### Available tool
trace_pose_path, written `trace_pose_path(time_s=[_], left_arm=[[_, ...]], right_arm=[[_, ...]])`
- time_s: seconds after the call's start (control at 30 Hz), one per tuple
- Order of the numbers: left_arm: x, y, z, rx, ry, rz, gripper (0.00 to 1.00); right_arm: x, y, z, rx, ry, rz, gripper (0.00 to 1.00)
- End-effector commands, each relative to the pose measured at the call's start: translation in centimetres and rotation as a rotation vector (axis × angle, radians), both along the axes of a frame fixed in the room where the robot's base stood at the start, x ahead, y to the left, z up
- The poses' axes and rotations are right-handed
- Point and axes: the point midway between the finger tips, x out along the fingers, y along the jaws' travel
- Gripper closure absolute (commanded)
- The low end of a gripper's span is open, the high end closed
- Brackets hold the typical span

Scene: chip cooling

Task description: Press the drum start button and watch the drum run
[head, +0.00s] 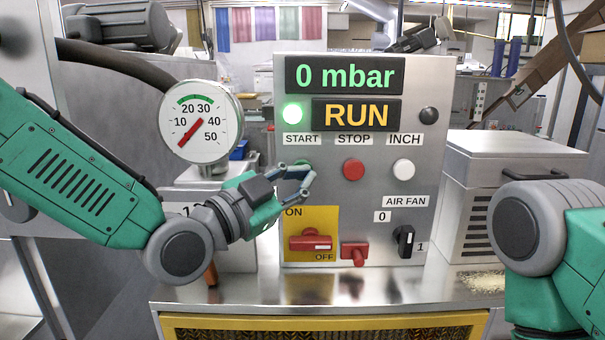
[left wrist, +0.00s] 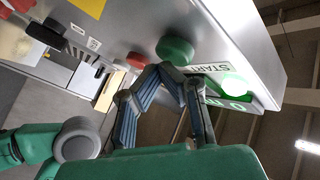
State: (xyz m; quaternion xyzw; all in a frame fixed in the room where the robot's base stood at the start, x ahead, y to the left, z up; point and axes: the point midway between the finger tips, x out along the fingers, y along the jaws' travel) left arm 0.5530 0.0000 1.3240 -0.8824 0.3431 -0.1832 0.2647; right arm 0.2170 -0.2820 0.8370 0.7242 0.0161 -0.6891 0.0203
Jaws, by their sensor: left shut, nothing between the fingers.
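The control panel (head: 345,220) stands upright in the middle of the head view. Its display reads RUN (head: 355,115), and the lamp (head: 292,113) above the START label glows green. The green start button (head: 302,164) is partly hidden by my left gripper (head: 308,182). The gripper is shut and empty, with its tips right at the button. In the left wrist view the tips (left wrist: 163,68) are close beside the green button (left wrist: 175,50). I cannot tell if they touch. The red stop button (head: 353,169) is to the right. I cannot make out the drum. My right gripper is out of view.
The upper display (head: 345,75) reads 0 mbar. A round gauge (head: 200,122) stands left of the panel. A white INCH button (head: 403,169), red switches (head: 310,242) and a black AIR FAN knob (head: 404,241) are close by. A metal box (head: 515,165) stands at right.

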Motion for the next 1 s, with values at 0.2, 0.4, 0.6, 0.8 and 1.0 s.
trace_pose_path(time_s=[0.2, 0.4, 0.6, 0.8, 1.0], left_arm=[[-0.8, 0.1, 0.0, 0.000, -0.002, 0.000, 1.00], [-0.8, 0.1, 0.0, 0.000, -0.002, 0.000, 1.00], [-2.0, 0.1, 0.0, 0.000, -0.002, -0.002, 1.00], [-4.1, 0.1, 0.0, 0.000, -0.002, -0.002, 1.00], [-5.5, 0.1, 0.0, 0.000, -0.001, 0.000, 1.00]], right_arm=[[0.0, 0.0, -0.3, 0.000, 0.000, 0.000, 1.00], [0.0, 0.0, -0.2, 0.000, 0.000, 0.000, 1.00], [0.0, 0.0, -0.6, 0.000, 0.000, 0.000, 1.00], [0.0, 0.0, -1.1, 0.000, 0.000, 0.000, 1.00], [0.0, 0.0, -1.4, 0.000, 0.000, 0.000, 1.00]])
